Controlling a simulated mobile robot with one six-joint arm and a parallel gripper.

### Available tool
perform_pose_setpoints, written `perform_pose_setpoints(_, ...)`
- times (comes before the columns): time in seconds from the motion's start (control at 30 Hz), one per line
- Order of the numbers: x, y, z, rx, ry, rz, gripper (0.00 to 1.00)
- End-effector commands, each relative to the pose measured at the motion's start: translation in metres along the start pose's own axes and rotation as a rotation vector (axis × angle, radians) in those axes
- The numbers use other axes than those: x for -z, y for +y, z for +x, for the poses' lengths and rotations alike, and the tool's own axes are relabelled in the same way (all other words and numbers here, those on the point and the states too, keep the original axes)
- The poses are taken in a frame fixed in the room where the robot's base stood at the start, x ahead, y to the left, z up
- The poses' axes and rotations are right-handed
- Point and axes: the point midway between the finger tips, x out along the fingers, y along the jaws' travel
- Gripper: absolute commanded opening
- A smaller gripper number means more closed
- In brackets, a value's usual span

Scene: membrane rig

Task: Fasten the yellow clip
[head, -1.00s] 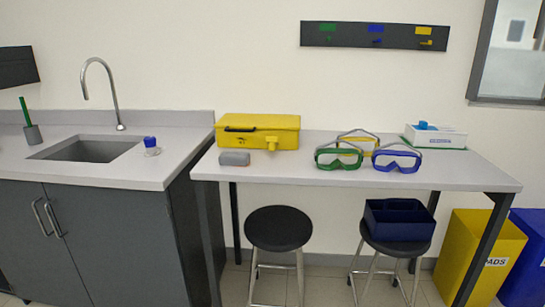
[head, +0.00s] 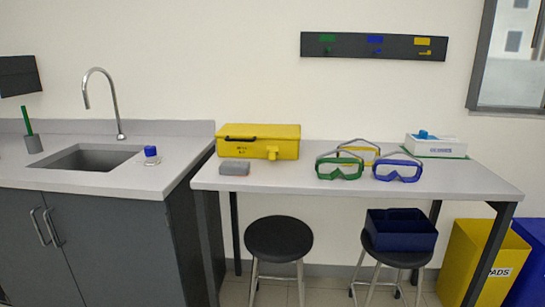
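A closed yellow case (head: 235,143) stands at the back left of the white table. It has a dark handle on its front left. A small yellow part (head: 272,153) sticks out from its front right; it looks like a clip or latch, but I cannot tell whether it is fastened. The wall rail also has a yellow label with a small yellow piece (head: 425,53) under it. My gripper is not in view.
Green goggles (head: 340,172), blue goggles (head: 398,174) and yellow goggles behind them lie on the table (head: 300,186). A grey block (head: 234,168) lies before the case. A white box (head: 436,148) is at right. Two stools (head: 278,240) stand at the front; one bears a blue bin (head: 401,232).

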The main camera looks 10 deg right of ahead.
Motion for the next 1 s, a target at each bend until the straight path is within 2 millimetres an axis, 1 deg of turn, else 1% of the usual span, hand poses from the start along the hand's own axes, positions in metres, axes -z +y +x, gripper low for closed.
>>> perform_pose_setpoints(0.47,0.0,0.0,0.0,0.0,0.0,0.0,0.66)
perform_pose_setpoints(0.57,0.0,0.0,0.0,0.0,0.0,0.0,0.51)
perform_pose_setpoints(0.6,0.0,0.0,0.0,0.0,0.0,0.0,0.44)
perform_pose_setpoints(0.63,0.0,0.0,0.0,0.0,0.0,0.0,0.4)
perform_pose_setpoints(1.0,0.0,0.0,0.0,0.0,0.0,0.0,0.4)
